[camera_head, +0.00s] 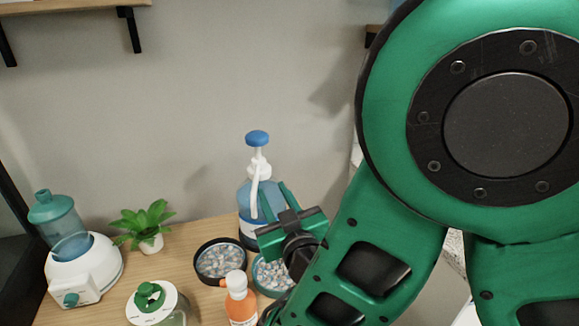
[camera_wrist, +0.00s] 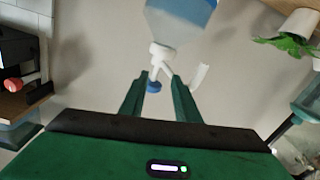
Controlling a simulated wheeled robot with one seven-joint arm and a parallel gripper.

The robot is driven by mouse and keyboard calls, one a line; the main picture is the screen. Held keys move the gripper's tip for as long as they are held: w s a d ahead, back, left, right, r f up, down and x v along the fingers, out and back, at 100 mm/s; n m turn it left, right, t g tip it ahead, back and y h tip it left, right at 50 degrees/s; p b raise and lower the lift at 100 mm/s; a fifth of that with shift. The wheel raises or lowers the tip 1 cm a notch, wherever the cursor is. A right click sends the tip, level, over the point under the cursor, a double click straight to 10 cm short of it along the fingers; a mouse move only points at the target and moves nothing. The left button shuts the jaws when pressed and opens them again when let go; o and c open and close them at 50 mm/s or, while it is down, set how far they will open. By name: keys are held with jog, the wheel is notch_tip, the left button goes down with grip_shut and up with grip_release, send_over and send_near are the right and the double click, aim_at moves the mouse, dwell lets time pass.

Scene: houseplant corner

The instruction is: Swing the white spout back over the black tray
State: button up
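The blue pump bottle (camera_head: 243,199) stands at the back of the wooden table, with a blue knob (camera_head: 257,138) on top. Its white spout (camera_head: 254,190) slopes down the bottle's front; I cannot tell exactly what its tip is over. The black tray (camera_head: 199,270), filled with pebbles, lies in front and to the left of the bottle. My gripper (camera_head: 271,192) is open beside the bottle, right of the spout. In the wrist view, the spout (camera_wrist: 200,76) is outside my gripper (camera_wrist: 160,78), past the right finger. The pump's neck and knob (camera_wrist: 154,87) appear between the fingers, which hold nothing.
A teal-rimmed pebble tray (camera_head: 258,280) is partly hidden by my gripper. A potted plant (camera_head: 148,225) and a white humidifier (camera_head: 85,268) are left. Some bare table lies between plant and trays.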

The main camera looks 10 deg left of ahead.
send_near(261, 167)
jog(key=x, duration=0.5)
jog(key=shift+r, duration=0.1)
grip_shut()
dwell(1.3)
grip_release()
jog(key=shift+s, duration=0.15)
